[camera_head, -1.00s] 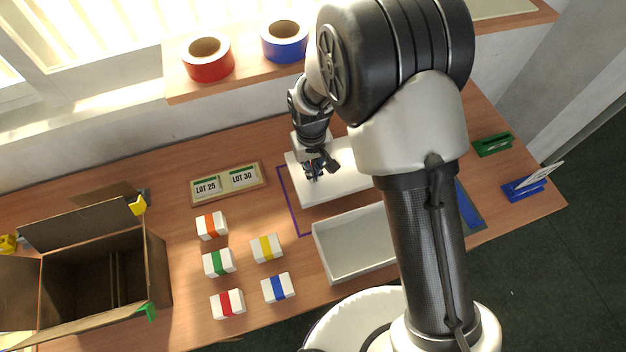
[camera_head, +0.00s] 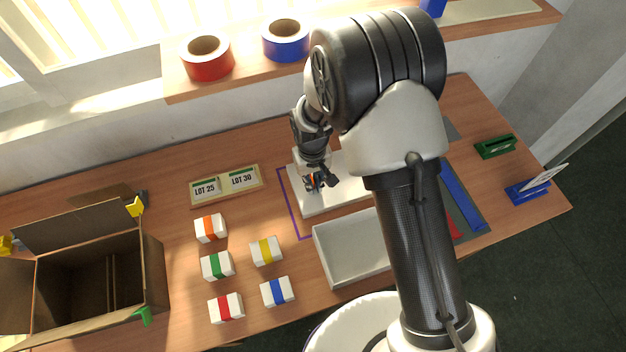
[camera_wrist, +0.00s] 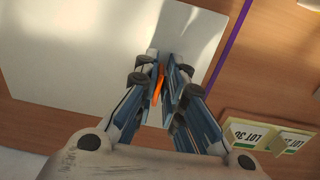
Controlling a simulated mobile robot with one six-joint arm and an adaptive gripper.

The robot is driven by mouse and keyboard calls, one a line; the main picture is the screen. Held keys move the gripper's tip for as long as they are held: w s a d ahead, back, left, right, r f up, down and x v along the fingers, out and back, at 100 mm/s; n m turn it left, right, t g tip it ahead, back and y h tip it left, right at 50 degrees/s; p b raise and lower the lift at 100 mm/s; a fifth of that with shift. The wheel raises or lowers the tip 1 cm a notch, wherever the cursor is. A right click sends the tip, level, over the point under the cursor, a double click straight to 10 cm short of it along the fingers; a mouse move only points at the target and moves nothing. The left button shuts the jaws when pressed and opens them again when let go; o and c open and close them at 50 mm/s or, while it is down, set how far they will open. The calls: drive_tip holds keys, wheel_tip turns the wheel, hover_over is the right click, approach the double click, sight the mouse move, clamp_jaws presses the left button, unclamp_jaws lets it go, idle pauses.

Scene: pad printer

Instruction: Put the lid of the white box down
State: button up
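The lid of the white box is a flat white panel (camera_head: 345,172) at the middle of the table, along the purple outline; it fills the left of the wrist view (camera_wrist: 70,70). My gripper (camera_head: 315,184) is over its left part, fingers pointing down. In the wrist view, the fingers (camera_wrist: 163,80) are close together around a thin orange piece (camera_wrist: 158,83), seemingly a grip on the lid. I cannot tell whether the lid touches the table. The open, empty white box (camera_head: 322,262) stands in front of the lid, partly hidden by my arm.
A purple outline (camera_head: 283,190) shows left of the lid. LOT cards (camera_head: 226,184) and several banded small boxes (camera_head: 266,250) are to the left. An open cardboard carton (camera_head: 152,270) is at far left. Blue (camera_head: 528,192) and green (camera_head: 494,146) holders are at right.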

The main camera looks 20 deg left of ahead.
drive_tip(key=shift+o, duration=1.3)
drive_tip(key=shift+r, duration=0.1)
wheel_tip(320, 180, up, 12)
drive_tip(key=p, duration=0.3)
drive_tip(key=shift+r, duration=0.1)
